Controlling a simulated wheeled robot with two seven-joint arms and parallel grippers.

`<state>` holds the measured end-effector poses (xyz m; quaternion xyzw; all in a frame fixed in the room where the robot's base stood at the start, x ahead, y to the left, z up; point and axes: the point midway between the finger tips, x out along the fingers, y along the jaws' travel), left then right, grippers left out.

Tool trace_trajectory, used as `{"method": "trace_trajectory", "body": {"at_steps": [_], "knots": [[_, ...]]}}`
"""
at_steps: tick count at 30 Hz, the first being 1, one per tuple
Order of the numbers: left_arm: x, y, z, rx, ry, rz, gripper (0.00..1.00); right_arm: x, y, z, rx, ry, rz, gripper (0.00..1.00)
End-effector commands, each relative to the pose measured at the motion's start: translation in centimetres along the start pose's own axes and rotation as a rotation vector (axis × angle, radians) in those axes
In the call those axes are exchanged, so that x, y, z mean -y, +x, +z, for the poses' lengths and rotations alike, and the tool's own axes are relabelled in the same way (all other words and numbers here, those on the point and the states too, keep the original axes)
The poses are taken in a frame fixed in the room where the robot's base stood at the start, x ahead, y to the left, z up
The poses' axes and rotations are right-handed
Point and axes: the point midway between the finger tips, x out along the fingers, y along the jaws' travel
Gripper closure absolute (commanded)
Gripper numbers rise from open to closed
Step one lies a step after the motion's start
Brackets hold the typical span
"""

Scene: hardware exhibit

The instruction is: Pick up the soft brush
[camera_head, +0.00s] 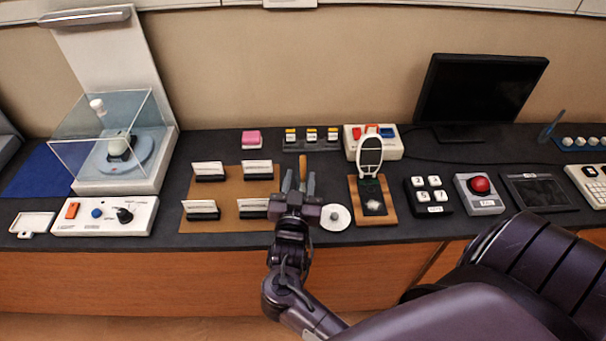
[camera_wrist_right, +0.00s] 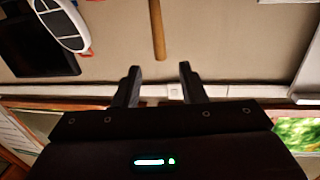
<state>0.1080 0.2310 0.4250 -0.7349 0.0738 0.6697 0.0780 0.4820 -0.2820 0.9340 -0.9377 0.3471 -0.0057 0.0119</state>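A wooden handle (camera_head: 303,168), which looks like the soft brush's handle, stands up just beyond my right gripper in the head view. Its lower end and any bristles are hidden behind the gripper. My right gripper (camera_head: 299,184) is over the front part of the dark counter, with its two fingers apart and the handle appearing between them. In the right wrist view the handle (camera_wrist_right: 157,30) comes down from the top edge and ends short of the open fingertips (camera_wrist_right: 159,70). A gap shows between the fingers, and nothing is held. My left gripper is not in view.
A white disc with a knob (camera_head: 335,224) lies right of my gripper. A brown board with white cards (camera_head: 228,180) lies left, and an oval-framed stand on a wooden base (camera_head: 362,218) stands further right. A pink block (camera_head: 251,140) and button boxes are behind.

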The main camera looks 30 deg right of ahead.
Motion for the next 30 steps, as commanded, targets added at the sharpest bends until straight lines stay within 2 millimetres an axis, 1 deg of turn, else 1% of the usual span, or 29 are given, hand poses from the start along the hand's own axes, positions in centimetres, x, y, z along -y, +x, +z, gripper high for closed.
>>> {"method": "trace_trajectory", "body": {"at_steps": [3, 8, 12, 15, 18, 24, 26, 30], "knots": [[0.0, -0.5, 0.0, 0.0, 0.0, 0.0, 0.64, 0.0, 1.5, -0.2, -0.003, 0.0, 0.002, 0.63], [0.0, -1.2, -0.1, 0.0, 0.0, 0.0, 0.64, 0.0, 3.3, -0.2, -0.002, -0.002, 0.001, 0.63], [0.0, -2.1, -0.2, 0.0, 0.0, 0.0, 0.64, 0.1, 5.6, 0.0, -0.001, -0.002, 0.001, 0.63], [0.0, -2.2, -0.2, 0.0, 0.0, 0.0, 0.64, 0.1, 6.7, 0.2, 0.0, -0.001, 0.0, 0.63], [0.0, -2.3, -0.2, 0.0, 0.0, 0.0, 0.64, 0.1, 7.2, 0.3, 0.001, 0.001, -0.001, 0.63], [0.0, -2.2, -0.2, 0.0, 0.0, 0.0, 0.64, 0.0, 7.3, 0.4, 0.002, 0.001, -0.001, 0.63], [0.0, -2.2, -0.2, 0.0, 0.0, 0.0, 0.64, 0.0, 7.3, 0.4, 0.002, 0.001, -0.001, 0.69], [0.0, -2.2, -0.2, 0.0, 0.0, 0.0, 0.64, 0.0, 7.3, 0.4, 0.002, 0.001, -0.001, 0.87]]}}
